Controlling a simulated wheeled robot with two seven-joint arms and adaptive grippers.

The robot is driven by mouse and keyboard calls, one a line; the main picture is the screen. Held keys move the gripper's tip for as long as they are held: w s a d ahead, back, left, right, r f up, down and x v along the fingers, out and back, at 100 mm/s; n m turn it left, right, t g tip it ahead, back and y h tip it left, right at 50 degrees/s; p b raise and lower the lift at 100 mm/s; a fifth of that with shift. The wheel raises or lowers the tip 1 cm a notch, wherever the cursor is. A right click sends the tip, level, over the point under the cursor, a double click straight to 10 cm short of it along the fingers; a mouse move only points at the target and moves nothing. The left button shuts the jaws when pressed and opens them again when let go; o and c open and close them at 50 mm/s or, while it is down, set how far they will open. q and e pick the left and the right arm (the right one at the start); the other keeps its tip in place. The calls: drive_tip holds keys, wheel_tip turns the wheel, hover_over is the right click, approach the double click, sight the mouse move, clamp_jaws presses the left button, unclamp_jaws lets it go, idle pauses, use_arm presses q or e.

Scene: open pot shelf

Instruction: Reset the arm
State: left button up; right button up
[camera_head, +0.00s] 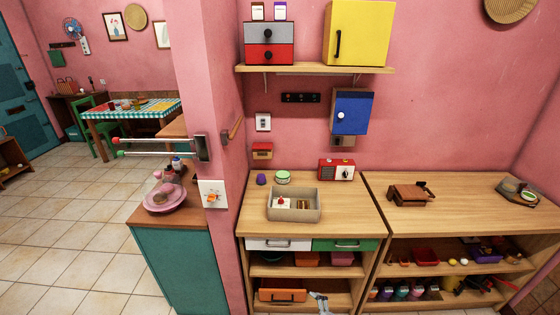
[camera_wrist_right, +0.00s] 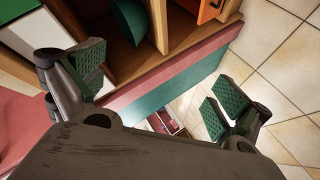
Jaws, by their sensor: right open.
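My right gripper (camera_wrist_right: 158,92) is open in the right wrist view, its two green-padded fingers wide apart with nothing between them. Beyond the fingers are a wooden shelf unit (camera_wrist_right: 150,68), a teal panel (camera_wrist_right: 150,98) and the tiled floor (camera_wrist_right: 285,65). A small grey piece at the bottom edge of the head view, in front of the lower shelf, looks like part of my arm; I cannot tell which. My left gripper is not in view.
The wooden counter (camera_head: 350,215) holds a grey bin (camera_head: 293,214) and a red radio (camera_head: 336,170). A brown box-like item (camera_head: 410,195) stands on the right counter. A yellow cabinet (camera_head: 358,32) sits on the wall shelf (camera_head: 310,69). Tiled floor at left is clear.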

drive_tip(key=s+d+f+m+g+h, duration=0.25)
drive_tip(key=s+d+f+m, duration=0.2)
drive_tip(key=s+f, duration=0.45)
drive_tip(key=s+d+f+m+g+h, duration=0.1)
drive_tip(key=s+d+f+m+h, duration=0.25)
drive_tip(key=s+d+f, duration=0.55)
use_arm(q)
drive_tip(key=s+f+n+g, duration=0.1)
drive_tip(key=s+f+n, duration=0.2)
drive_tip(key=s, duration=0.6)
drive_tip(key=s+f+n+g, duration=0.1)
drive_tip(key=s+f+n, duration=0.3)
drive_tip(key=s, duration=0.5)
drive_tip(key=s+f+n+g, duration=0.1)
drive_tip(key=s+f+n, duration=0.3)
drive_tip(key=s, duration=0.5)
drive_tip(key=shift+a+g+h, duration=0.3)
use_arm(e)
drive_tip(key=s+f+m+g, duration=0.3)
drive_tip(key=s, duration=1.2)
drive_tip(key=s+f+m+g+h, duration=0.1)
drive_tip(key=s+f+m+g, duration=0.2)
drive_tip(key=s, duration=1.1)
drive_tip(key=shift+s+d+f, duration=0.15)
drive_tip(key=shift+s+d, duration=0.2)
drive_tip(key=shift+d, duration=0.1)
